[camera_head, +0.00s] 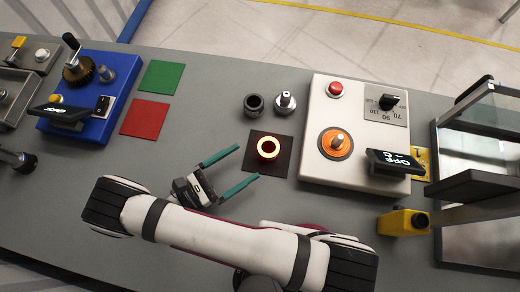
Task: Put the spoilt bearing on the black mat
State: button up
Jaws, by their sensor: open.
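A ring-shaped bearing (268,148) glows orange-yellow and lies on the black mat (277,170), left of the white unit. My gripper (248,162) is open, its two green fingers spread, with the tips at the mat's left side. The glowing bearing is just beyond the fingertips and nothing is between the fingers. A dark, unlit ring (254,105) stands on the table just above the mat. I cannot tell from its look whether it is sound.
A silver stepped part (285,104) stands beside the dark ring. The white unit (319,150) has an orange disc, dial and "OFF °C" display. A blue unit (93,121), green mat (162,77) and red mat (145,119) are left. A yellow block (402,222) and glass-sided frame (485,130) are right.

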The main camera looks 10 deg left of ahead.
jog(key=r+m+g, duration=0.1)
jog(key=w+d+r+m+g, duration=0.1)
jog(key=g, duration=0.1)
jog(key=d+r+m+g+h, duration=0.1)
jog(key=r+m, duration=0.1)
jog(key=shift+w+d, duration=0.2)
jog(key=shift+w, duration=0.1)
jog(key=s+d+r+m+g+y, duration=0.3)
jog(key=d+r+m+y, duration=0.4)
jog(key=m, duration=0.7)
jog(key=s+d+r+m+g+y, duration=0.4)
jog(key=d+r+m+g+y, duration=0.2)
jog(key=m, duration=0.8)
notch_tip(320, 180, up, 3)
jog(key=d+y, duration=0.1)
jog(key=y, duration=0.1)
jog(key=shift+s+m+y, duration=0.2)
jog(key=shift+m+y, duration=0.1)
